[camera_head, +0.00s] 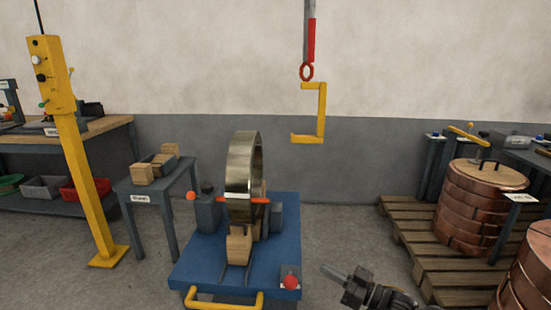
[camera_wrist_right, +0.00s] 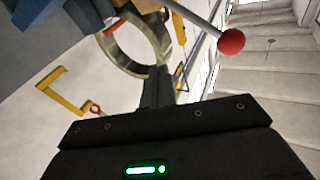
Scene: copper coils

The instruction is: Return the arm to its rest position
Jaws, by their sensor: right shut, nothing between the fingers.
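My right gripper (camera_head: 340,278) is at the lower middle-right of the head view, in front of and to the right of the blue stand. It is shut and empty, pointing to the left. In the right wrist view its dark shut fingers (camera_wrist_right: 157,88) show above the black gripper body. A metal ring (camera_head: 241,165) stands upright on the blue stand (camera_head: 190,268), apart from the gripper. A red ball knob (camera_head: 290,280) is at the stand's right front corner; a red knob on a rod also shows in the wrist view (camera_wrist_right: 231,41). My left gripper is not in view.
A yellow C-shaped hook (camera_head: 321,110) hangs over the middle. A pallet (camera_head: 410,235) with copper coils (camera_head: 470,212) stands at right. A small table (camera_head: 160,185) with wooden blocks and a yellow post (camera_head: 88,190) stand at left. Bare floor lies between stand and pallet.

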